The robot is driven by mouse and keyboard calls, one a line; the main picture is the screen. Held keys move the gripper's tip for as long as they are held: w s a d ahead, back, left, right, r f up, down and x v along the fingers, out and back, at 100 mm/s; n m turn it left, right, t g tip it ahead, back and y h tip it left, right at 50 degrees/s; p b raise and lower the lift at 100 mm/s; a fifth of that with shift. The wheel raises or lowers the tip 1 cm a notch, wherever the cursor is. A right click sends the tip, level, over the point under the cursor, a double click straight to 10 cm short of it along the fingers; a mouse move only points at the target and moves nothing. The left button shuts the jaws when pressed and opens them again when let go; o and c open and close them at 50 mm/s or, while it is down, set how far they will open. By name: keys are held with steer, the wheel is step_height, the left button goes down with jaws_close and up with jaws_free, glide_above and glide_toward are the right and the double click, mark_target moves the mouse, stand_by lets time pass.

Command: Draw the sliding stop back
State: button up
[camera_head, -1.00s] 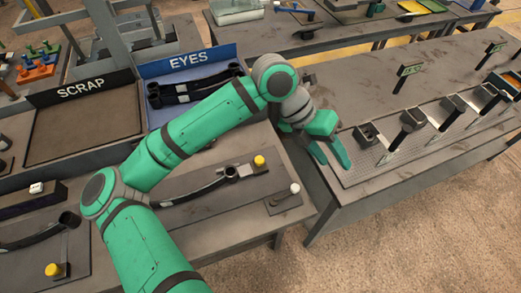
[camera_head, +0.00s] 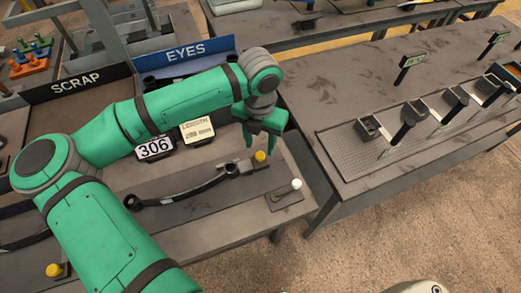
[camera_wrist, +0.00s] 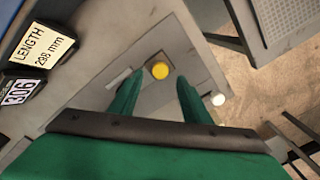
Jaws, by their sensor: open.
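A dark leaf spring (camera_head: 185,194) lies on a flat plate on the near bench. A yellow knob (camera_head: 260,156) stands at its right end; it also shows in the wrist view (camera_wrist: 160,70). A white-topped lever (camera_head: 297,184) stands on a small plate farther right, and it shows in the wrist view (camera_wrist: 218,99). I cannot tell for certain which of these is the sliding stop. My gripper (camera_head: 260,140) is open, pointing down above the yellow knob. In the wrist view the knob lies between and beyond the fingertips (camera_wrist: 158,82); no contact shows.
A number display reading 306 (camera_head: 154,148) and a length display (camera_head: 197,131) stand behind the spring. SCRAP (camera_head: 78,85) and EYES (camera_head: 187,55) trays lie at the back. A rack bench (camera_head: 345,200) stands right, across a gap. My arm hides part of the bench.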

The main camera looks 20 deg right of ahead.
mark_target(260, 154)
steer(key=shift+f, duration=2.35)
jaws_close()
